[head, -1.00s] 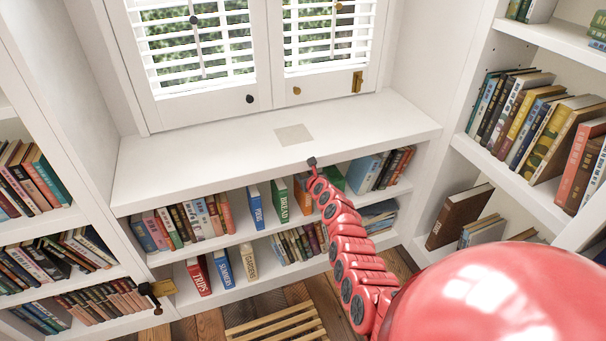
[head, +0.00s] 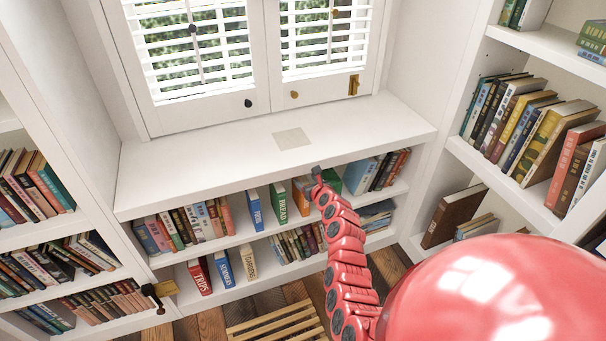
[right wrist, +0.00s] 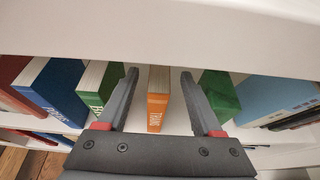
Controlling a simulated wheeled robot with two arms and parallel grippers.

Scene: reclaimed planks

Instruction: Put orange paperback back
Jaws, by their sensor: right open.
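The orange paperback (right wrist: 158,100) stands upright on the upper shelf under the window ledge, its spine facing out. In the head view the orange paperback (head: 299,192) shows partly beside my right arm. My right gripper (right wrist: 159,74) is open, with one finger on each side of the book and a gap between book and fingers. In the head view my right gripper (head: 316,172) is at the front edge of the ledge and small. Whether the fingers reach past the spine I cannot tell. My left gripper is not in view.
A green book (right wrist: 98,85) stands left of the orange one and another green book (right wrist: 219,97) to its right, with gaps between. The white ledge (right wrist: 160,30) runs close above. A slatted wooden piece (head: 275,322) lies on the floor.

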